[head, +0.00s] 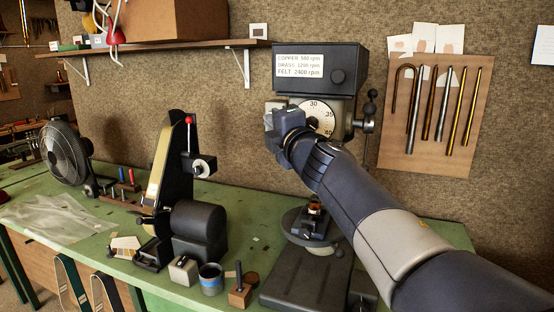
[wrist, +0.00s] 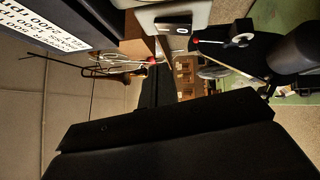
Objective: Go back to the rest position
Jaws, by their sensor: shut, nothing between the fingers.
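My arm reaches from the lower right of the head view up to the front of the drill press (head: 322,70). My gripper (head: 270,122) is at the arm's far end, just in front of the press's dial and below its speed label, and is partly hidden by my own wrist. In the wrist view, my gripper (wrist: 154,88) shows as a dark shape above its broad black body. It is shut and empty. I cannot tell whether it touches the press.
A tool board (head: 437,140) hangs at right, a shelf (head: 160,47) at upper left. The drill press table (head: 304,229) stands below my arm.

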